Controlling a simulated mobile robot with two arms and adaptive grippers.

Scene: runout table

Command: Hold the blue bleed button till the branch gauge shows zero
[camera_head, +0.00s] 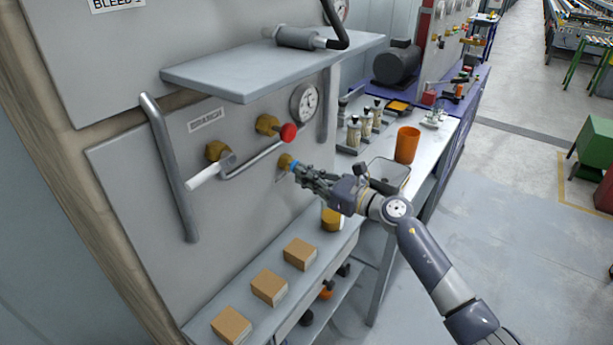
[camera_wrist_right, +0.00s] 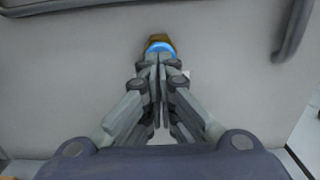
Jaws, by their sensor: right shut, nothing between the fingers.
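The blue bleed button (camera_head: 295,166) sits on a brass fitting (camera_head: 285,161) low on the grey panel. My right gripper (camera_head: 301,170) is shut and empty, with its fingertips at the button. In the right wrist view the shut fingertips (camera_wrist_right: 159,60) overlap the lower part of the blue button (camera_wrist_right: 160,46); I cannot tell whether the button is pressed in. The round white gauge (camera_head: 305,103) is above on the panel; its reading is too small to tell. My left gripper is not in view.
A red knob (camera_head: 288,132) is just above the button. A white-handled lever (camera_head: 205,176) is to the left. A grey shelf (camera_head: 240,78) juts out above. Cardboard boxes (camera_head: 268,287) stand on the ledge below. An orange cup (camera_head: 407,145) stands on the bench behind.

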